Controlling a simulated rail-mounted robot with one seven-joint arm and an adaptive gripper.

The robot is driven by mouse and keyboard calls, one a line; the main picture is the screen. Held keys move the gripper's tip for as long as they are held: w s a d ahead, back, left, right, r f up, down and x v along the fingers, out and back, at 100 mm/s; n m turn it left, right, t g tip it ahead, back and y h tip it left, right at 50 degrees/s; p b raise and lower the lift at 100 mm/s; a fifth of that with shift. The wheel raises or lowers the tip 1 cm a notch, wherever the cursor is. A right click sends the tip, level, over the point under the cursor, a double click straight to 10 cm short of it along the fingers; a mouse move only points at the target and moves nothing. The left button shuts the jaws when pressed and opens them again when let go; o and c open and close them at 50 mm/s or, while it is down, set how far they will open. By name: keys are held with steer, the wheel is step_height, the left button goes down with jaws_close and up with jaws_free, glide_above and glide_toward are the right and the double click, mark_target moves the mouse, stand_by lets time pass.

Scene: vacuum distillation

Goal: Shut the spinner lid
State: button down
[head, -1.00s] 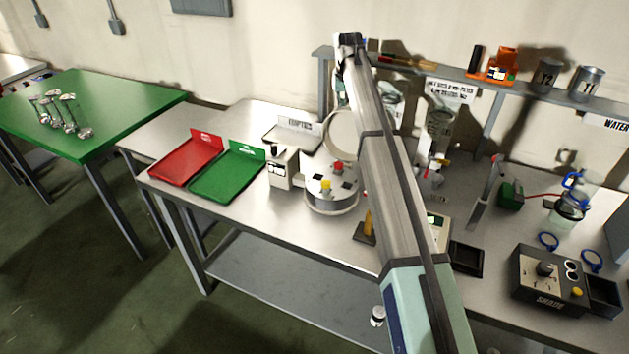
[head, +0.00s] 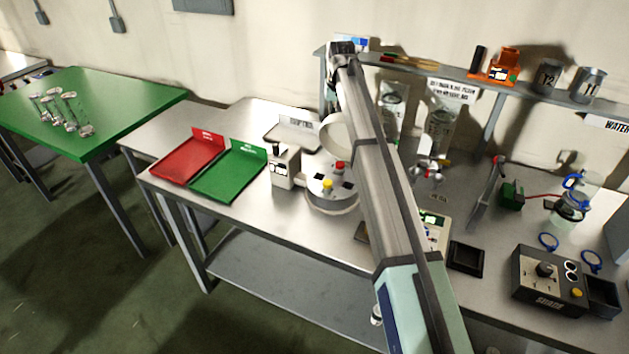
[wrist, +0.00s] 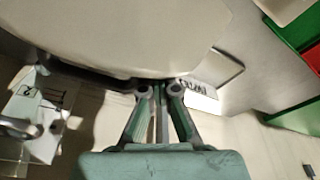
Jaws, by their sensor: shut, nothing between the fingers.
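The spinner (head: 330,198) is a round grey-white drum on the bench, with a red knob and a yellow knob on its top. Its round pale lid (head: 328,140) stands raised at the back of the drum, partly hidden behind my arm. In the wrist view the lid appears as a large pale disc (wrist: 120,35) filling the upper left. My gripper (wrist: 160,84) is shut and empty, with its fingertips at the disc's edge; I cannot tell whether they touch it. In the head view my gripper is hidden behind my arm.
A white box-shaped device (head: 284,168) stands close left of the spinner, with green (head: 228,175) and red (head: 185,163) trays beyond it. A labelled grey tray (head: 290,132) lies behind. A shelf (head: 490,85) with cans runs along the back right. Glassware stands behind my arm.

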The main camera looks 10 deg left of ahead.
mark_target(332, 119)
steer(key=shift+s+p, duration=0.55)
steer(key=shift+s, duration=2.6)
steer(key=shift+d+r, duration=0.15)
steer(key=shift+d, duration=0.15)
steer(key=shift+w+a+r+p, duration=0.15)
steer(key=shift+a+r+p, duration=0.15)
steer(key=shift+r, duration=0.1)
steer(key=r, duration=0.1)
steer(key=r+p, duration=0.1)
steer(key=r, duration=0.1)
steer(key=shift+a+r+p, duration=0.1)
steer(key=shift+a+p, duration=0.15)
steer(key=shift+p, duration=0.1)
steer(key=shift+w+a+p+v, duration=0.15)
steer(key=shift+p+v, duration=0.35)
steer(key=shift+v, duration=0.5)
steer(key=shift+w+p+v, duration=0.2)
steer(key=shift+p+v, duration=0.3)
steer(key=shift+v, duration=0.45)
steer(key=shift+w+a+p+v, duration=0.15)
steer(key=shift+p+v, duration=0.35)
steer(key=shift+v, duration=0.5)
steer(key=shift+r, duration=0.1)
steer(key=shift+a, duration=0.1)
